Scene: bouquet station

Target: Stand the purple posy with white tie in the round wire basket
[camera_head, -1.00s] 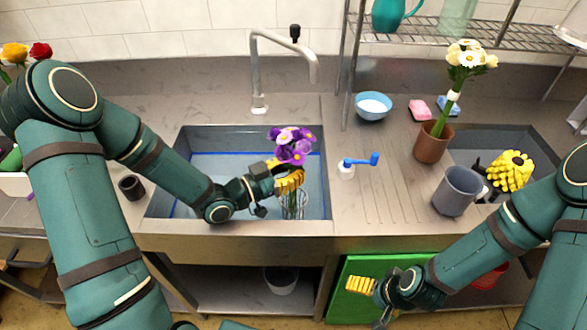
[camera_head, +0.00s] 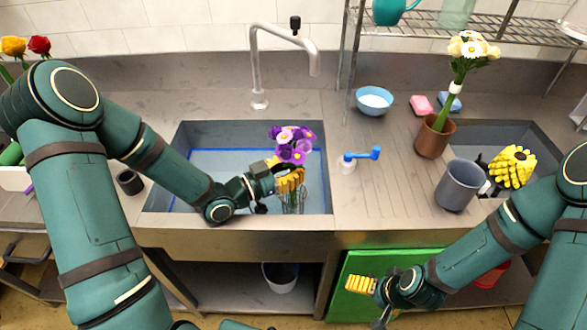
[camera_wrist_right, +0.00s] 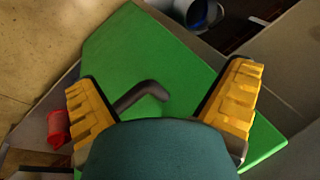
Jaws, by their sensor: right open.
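The purple posy (camera_head: 293,146), with purple and white blooms, stands roughly upright over the sink in the head view. Its stems run down into the round wire basket (camera_head: 293,204), whose thin wires show below my left gripper (camera_head: 284,174). That gripper's yellow fingers are at the stems just under the blooms. They hide the tie, and I cannot tell whether they still grip the stems. My right gripper (camera_head: 366,296) is open and empty, low in front of the green cabinet door; its spread fingers also show in the right wrist view (camera_wrist_right: 165,95).
The sink (camera_head: 225,163) surrounds the basket. To its right are a blue-handled item (camera_head: 360,156), a blue bowl (camera_head: 374,101), a brown pot (camera_head: 434,137) with white flowers and a grey mug (camera_head: 457,187). The faucet (camera_head: 258,70) rises behind. The green door (camera_wrist_right: 140,65) is below my right gripper.

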